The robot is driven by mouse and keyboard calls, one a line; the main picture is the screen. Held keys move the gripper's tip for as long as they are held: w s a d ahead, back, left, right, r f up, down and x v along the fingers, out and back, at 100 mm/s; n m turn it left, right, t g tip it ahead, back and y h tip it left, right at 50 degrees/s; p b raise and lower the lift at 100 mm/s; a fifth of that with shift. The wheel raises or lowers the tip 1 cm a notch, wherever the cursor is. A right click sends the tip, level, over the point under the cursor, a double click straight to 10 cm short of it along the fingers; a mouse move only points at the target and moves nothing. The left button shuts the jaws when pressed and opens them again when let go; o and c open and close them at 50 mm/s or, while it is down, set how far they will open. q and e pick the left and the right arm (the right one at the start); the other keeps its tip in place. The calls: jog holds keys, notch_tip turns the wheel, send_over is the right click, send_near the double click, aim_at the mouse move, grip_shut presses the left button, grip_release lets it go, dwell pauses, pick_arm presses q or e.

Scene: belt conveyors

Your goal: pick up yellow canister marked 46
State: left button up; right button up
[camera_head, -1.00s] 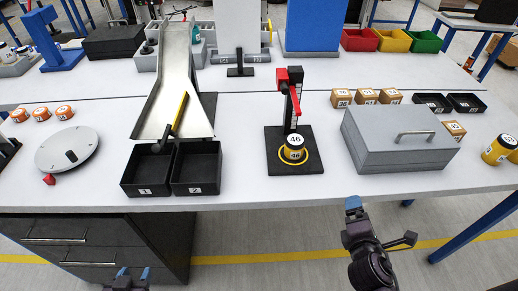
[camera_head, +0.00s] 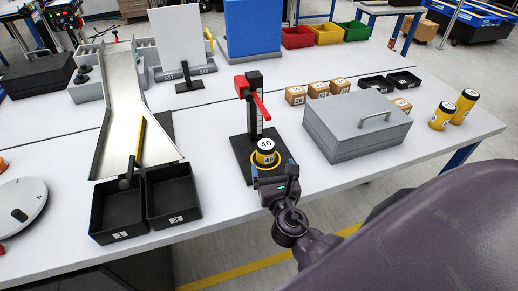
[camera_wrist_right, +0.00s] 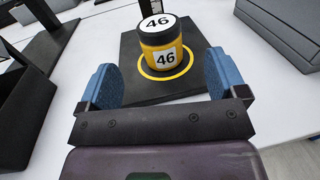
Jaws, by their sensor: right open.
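The yellow canister marked 46 (camera_head: 265,153) stands upright on a black square base (camera_head: 237,160) with a yellow ring and a black post with a red clamp arm. In the right wrist view the canister (camera_wrist_right: 160,45) has a white top and a black band, with 46 on both top and side. My right gripper (camera_wrist_right: 164,80) is open and empty. Its two blue fingertips lie to either side of the canister's line, just short of it and not touching it. In the head view the right gripper (camera_head: 274,178) is at the table's front edge. My left gripper is not in view.
A grey case (camera_head: 355,125) with a handle stands right of the base. Two black bins (camera_head: 118,220) and a metal chute (camera_head: 122,110) stand to the left. More yellow canisters (camera_head: 442,115) stand at the right. Small boxes (camera_head: 296,95) sit behind the case.

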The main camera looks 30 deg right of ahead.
aim_at(266, 144)
jog(key=x, duration=0.3)
jog(key=shift+w+d, duration=0.15)
jog(key=shift+w, duration=0.1)
jog(key=shift+r+p+x, duration=0.15)
jog(key=shift+p+x, duration=0.15)
jog(key=shift+x, duration=1.05)
jog(key=shift+r+p+x, duration=0.1)
jog(key=shift+p+x, duration=0.15)
jog(key=shift+x, duration=1.1)
jog(key=c, duration=1.2)
jog(key=shift+r, duration=0.15)
